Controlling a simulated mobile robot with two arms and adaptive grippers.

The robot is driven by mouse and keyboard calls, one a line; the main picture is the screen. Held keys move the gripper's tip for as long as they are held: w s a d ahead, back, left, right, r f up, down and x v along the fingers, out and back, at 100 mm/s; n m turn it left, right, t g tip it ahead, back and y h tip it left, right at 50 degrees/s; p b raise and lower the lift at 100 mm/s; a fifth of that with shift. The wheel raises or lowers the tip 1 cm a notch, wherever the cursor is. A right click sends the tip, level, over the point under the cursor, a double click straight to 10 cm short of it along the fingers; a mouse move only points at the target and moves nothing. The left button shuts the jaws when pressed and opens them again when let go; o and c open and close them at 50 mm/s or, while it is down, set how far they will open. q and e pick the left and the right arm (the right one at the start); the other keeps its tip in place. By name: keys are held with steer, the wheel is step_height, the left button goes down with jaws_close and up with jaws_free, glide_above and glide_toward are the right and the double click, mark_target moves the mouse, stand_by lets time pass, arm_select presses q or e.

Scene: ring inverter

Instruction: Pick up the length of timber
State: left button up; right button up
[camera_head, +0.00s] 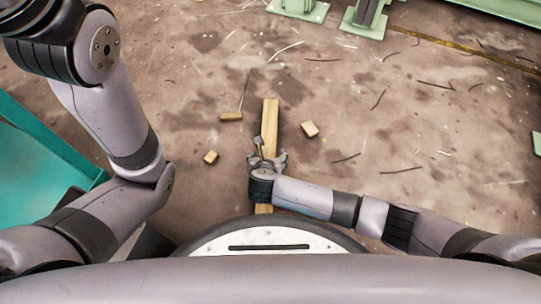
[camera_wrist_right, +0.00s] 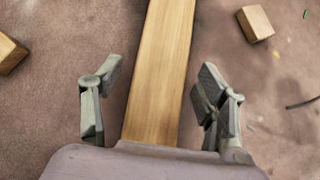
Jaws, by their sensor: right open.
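The length of timber (camera_head: 270,122) is a long, light-brown beam lying on the floor in front of my base. My right gripper (camera_head: 267,158) is over it, and the gripper and wrist hide part of its near half. In the right wrist view the timber (camera_wrist_right: 163,70) runs up between the two fingers of my right gripper (camera_wrist_right: 155,95). The fingers are spread apart, one on each side, with a gap to the wood on both sides. I cannot tell the gripper's exact height above it. My left arm is at the left of the head view, but its gripper is out of sight.
Small wood blocks lie around the timber: one to its right (camera_head: 310,129), one at its left (camera_head: 231,117) and one nearer me (camera_head: 211,157). Thin dark and pale strips litter the floor. A teal container (camera_head: 40,160) stands at the left. Green metal feet (camera_head: 365,22) are at the top.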

steer(key=shift+c, duration=0.6)
steer(key=shift+r, duration=0.1)
jaws_close()
